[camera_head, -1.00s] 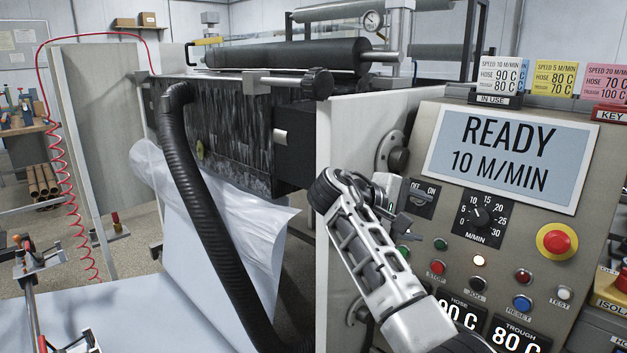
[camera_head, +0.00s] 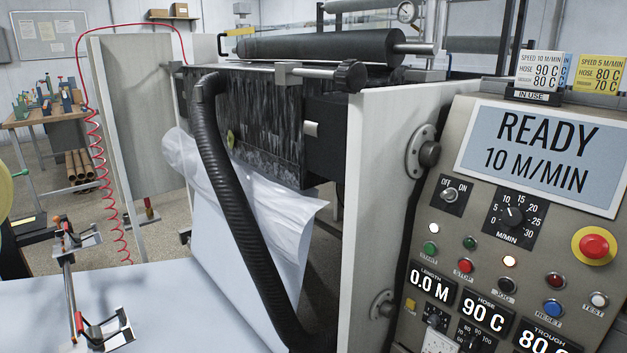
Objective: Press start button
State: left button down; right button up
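The control panel (camera_head: 450,215) stands at the right of the head view. Its display (camera_head: 545,155) reads READY 10 M/MIN. A green button (camera_head: 430,247) sits at the panel's lower left, with a small label under it too blurred to read. A red button (camera_head: 466,265) is to its right. Nothing covers or touches the green button. Neither of my grippers is in view.
A red emergency-stop knob (camera_head: 594,246) on yellow is at the panel's right. A speed dial (camera_head: 515,216) and an OFF/ON switch (camera_head: 451,195) sit above the buttons. A black hose (camera_head: 232,200) hangs before the white sheet (camera_head: 240,215). A length readout (camera_head: 432,283) shows 0.0 M.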

aim_at(429, 248)
jog(key=u, duration=1.1)
jog(key=k, duration=1.1)
jog(key=z, duration=1.8)
jog(key=i, duration=0.5)
jog(key=u, duration=0.05)
